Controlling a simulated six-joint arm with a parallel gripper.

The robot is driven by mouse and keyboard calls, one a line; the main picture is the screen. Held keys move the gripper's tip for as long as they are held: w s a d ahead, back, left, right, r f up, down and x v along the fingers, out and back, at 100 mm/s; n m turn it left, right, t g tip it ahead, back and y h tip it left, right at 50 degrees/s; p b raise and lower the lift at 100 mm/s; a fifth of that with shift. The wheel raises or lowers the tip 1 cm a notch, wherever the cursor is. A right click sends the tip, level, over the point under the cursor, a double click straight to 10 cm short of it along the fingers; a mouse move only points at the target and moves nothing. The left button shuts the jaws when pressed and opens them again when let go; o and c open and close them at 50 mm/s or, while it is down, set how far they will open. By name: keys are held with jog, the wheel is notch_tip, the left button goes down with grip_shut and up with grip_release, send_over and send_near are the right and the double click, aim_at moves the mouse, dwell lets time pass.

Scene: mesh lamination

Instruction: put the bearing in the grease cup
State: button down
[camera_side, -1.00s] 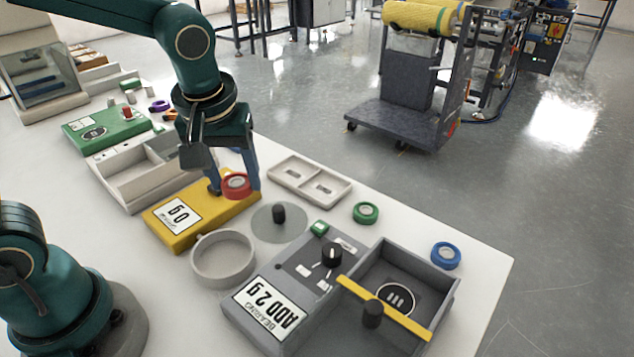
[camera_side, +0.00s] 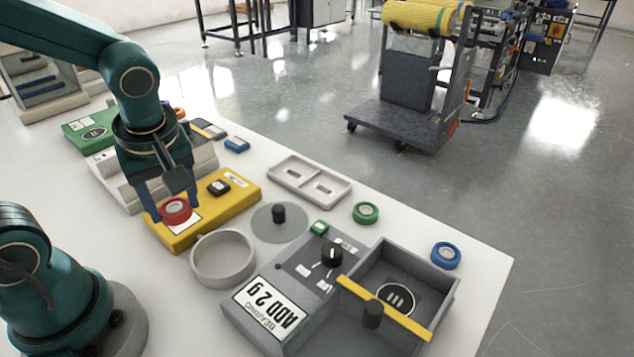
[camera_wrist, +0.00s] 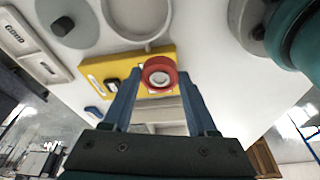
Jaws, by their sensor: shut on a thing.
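The bearing, a red ring with a pale centre (camera_side: 175,210), is held between the blue fingers of my gripper (camera_side: 172,207), over the left end of the yellow scale. In the wrist view the bearing (camera_wrist: 160,77) sits between the two fingertips (camera_wrist: 159,80). What I take to be the grease cup is an open, round, light grey cup (camera_side: 225,280) on the table. It stands right of and nearer the camera than my gripper, apart from the bearing. Its rim shows at the top of the wrist view (camera_wrist: 152,43). Its visible inside looks empty.
The yellow scale (camera_side: 238,198) lies beneath my gripper. A round grey plate with a black knob (camera_side: 278,231) lies beside the cup. A grey machine (camera_side: 265,262) labelled "BEARING ADD 2 g" stands at front right. A two-pocket tray (camera_side: 309,182) and green (camera_side: 366,212) and blue rings (camera_side: 446,256) lie right.

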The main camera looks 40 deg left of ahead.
send_over(224, 259)
jog(key=d, duration=0.1)
notch_tip(224, 259, down, 4)
jog(key=shift+s, duration=0.15)
jog(key=shift+f, duration=2)
jog(key=shift+f, duration=0.1)
jog(key=shift+c, duration=2.3)
grip_release()
jog(key=s+r+m+t+h, duration=0.1)
jog(key=s+r+m+t, duration=0.1)
jog(key=r+m, duration=0.5)
jog(key=s+r+m+t+h, duration=0.2)
jog(key=s+r+m, duration=0.1)
jog(key=r+m, duration=0.4)
jog(key=shift+d+r+m+t, duration=0.3)
jog(key=shift+d+m+t, duration=0.1)
jog(key=shift+m, duration=0.1)
